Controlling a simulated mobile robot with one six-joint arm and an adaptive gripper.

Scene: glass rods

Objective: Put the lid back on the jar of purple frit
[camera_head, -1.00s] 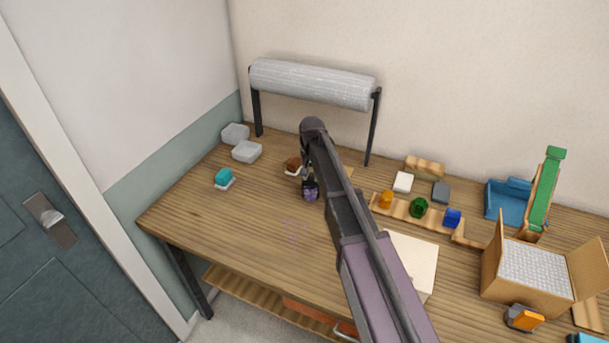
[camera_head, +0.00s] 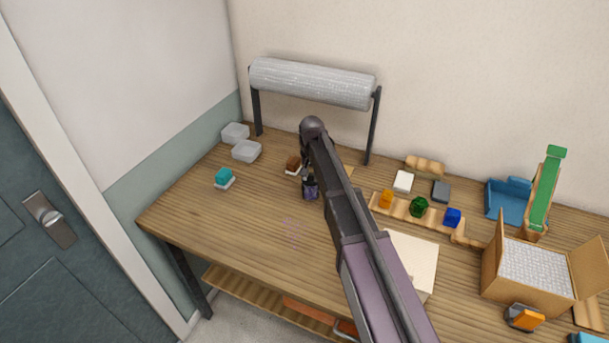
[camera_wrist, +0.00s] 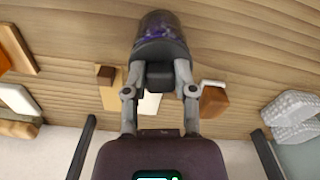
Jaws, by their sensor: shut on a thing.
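The jar of purple frit (camera_head: 310,193) stands on the wooden table, left of my arm. It also shows in the wrist view (camera_wrist: 158,22), at the top. My gripper (camera_head: 306,177) is right over the jar, partly hidden by my arm. In the wrist view my gripper (camera_wrist: 160,70) is shut on the dark grey lid (camera_wrist: 160,51). The lid lies against the mouth end of the jar and looks in line with it. Whether it is fully seated cannot be told.
A brown block (camera_head: 293,163) is close behind the jar. A rack with coloured pieces (camera_head: 403,207) and an open carton (camera_head: 520,285) are right. The table's front left is clear.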

